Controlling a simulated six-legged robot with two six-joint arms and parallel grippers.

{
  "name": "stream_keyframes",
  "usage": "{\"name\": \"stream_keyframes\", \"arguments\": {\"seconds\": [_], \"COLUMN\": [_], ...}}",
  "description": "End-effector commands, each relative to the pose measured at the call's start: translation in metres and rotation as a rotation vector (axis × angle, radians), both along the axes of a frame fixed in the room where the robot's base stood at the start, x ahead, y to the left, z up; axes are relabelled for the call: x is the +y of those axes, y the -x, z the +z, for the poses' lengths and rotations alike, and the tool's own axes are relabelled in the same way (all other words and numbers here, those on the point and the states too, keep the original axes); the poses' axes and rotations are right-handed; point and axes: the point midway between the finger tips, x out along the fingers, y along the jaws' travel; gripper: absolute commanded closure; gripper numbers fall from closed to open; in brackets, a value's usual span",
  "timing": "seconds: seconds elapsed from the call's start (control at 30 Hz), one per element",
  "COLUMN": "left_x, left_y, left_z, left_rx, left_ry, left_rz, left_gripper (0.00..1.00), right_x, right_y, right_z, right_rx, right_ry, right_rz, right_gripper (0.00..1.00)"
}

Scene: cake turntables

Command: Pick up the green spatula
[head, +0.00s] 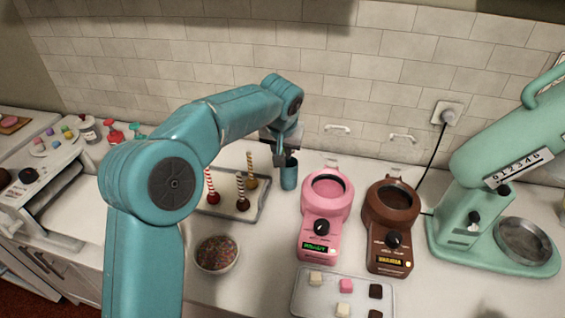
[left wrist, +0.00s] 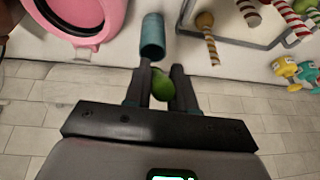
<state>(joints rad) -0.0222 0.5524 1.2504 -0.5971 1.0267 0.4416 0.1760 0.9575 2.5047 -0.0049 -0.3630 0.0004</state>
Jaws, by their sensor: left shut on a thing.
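My left gripper (head: 284,156) is over the counter, just above the small teal cup (head: 289,174). In the left wrist view my left gripper (left wrist: 160,72) is shut on a rounded green piece, the green spatula (left wrist: 162,86), held between its two dark fingers. Only this short green part shows; the rest of the spatula is hidden, and I cannot make it out in the head view. The teal cup (left wrist: 153,36) lies just beyond the fingertips in the wrist view. I cannot tell whether the spatula is still inside the cup. My right gripper is in neither view.
A tray (head: 262,205) with striped-stick cake pops stands left of the cup. A bowl of sprinkles (head: 217,254) is in front. A pink melter (head: 313,228) and a brown melter (head: 390,240) stand to the right, with a mint machine (head: 462,215) beyond. The tiled wall is close behind.

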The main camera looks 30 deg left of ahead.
Motion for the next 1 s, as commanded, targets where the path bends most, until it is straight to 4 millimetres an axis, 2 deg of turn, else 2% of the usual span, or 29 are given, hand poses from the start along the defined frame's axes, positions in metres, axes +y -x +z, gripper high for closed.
{"name": "stream_keyframes", "arguments": {"seconds": [0.1, 0.3, 0.5, 0.7, 1.0], "left_x": [-0.001, -0.001, -0.001, 0.000, 0.000], "left_y": [-0.001, -0.001, 0.000, 0.000, 0.000], "left_z": [0.034, 0.085, 0.122, 0.140, 0.144], "left_rx": [-0.007, -0.004, -0.002, 0.000, 0.000], "left_ry": [0.001, 0.001, 0.000, 0.000, 0.000], "left_rz": [-0.001, -0.001, -0.001, -0.001, -0.001], "left_gripper": [1.00, 1.00, 1.00, 1.00, 1.00], "right_x": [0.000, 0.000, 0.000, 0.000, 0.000], "right_y": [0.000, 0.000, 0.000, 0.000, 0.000], "right_z": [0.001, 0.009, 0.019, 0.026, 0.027], "right_rx": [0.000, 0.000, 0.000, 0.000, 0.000], "right_ry": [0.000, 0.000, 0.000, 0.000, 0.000], "right_rz": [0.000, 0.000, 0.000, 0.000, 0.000], "right_gripper": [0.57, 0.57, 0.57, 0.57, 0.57]}}
